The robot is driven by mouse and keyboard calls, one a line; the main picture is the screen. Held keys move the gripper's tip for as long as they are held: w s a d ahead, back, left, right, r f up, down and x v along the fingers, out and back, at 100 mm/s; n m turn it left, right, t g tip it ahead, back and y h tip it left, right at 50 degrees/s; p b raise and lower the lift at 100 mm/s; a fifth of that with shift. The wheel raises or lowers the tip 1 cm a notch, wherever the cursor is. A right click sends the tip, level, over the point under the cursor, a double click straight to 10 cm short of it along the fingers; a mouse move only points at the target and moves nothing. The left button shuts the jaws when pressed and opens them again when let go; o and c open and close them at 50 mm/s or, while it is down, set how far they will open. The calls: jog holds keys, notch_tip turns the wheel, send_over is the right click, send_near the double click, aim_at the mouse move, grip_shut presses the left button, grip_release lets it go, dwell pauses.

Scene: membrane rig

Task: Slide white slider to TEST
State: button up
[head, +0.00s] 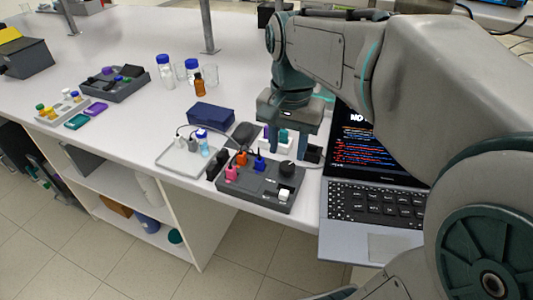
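The white slider (284,195) is a small white block at the front right of a dark grey control box (252,194) near the table's front edge. The box also carries a black knob (287,168), a pink plug (232,173), an orange plug (241,158) and a blue plug (260,163). No TEST label can be read at this size. My gripper (288,153) hangs pointing down behind and above the box, apart from the slider. Its fingers are spread, with white and purple items showing between them; it seems to hold nothing.
An open laptop (375,205) stands close to the right of the box. Glassware and a brown bottle (199,84) stand farther back.

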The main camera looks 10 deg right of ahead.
aim_at(284, 192)
notch_tip(284, 192, down, 14)
jog(key=shift+r+b, duration=0.25)
jog(key=shift+b, duration=0.15)
grip_shut()
